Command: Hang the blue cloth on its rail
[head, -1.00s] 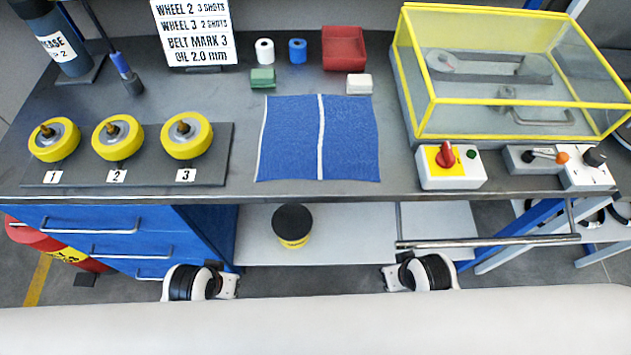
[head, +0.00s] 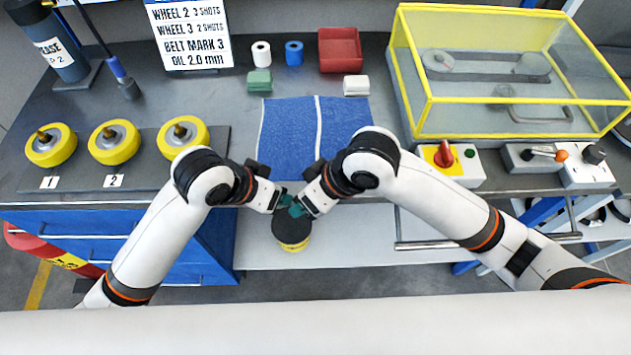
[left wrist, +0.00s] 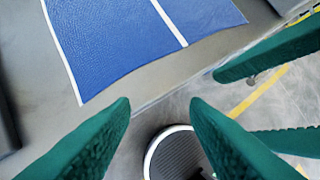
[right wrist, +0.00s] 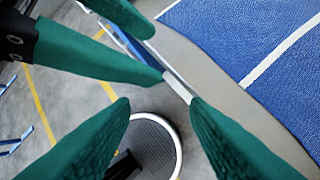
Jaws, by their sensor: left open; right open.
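The blue cloth (head: 285,125) with a white stripe lies flat on the bench top near its front edge. It also shows in the left wrist view (left wrist: 120,45) and the right wrist view (right wrist: 225,30). A metal rail (head: 430,243) runs along the bench front at the right, partly hidden by my right arm. My left gripper (head: 286,203) and right gripper (head: 298,207) are close together just off the bench's front edge, in front of the cloth. Both are open and empty; green fingers show in the left wrist view (left wrist: 160,105) and right wrist view (right wrist: 160,103).
A black-topped yellow tub (head: 292,232) stands below the grippers. Yellow wheels (head: 115,142) sit at the left. A yellow-framed clear case (head: 510,70) and a red-knob switch box (head: 450,165) stand at the right. A red bin (head: 340,50) and small blocks lie behind the cloth.

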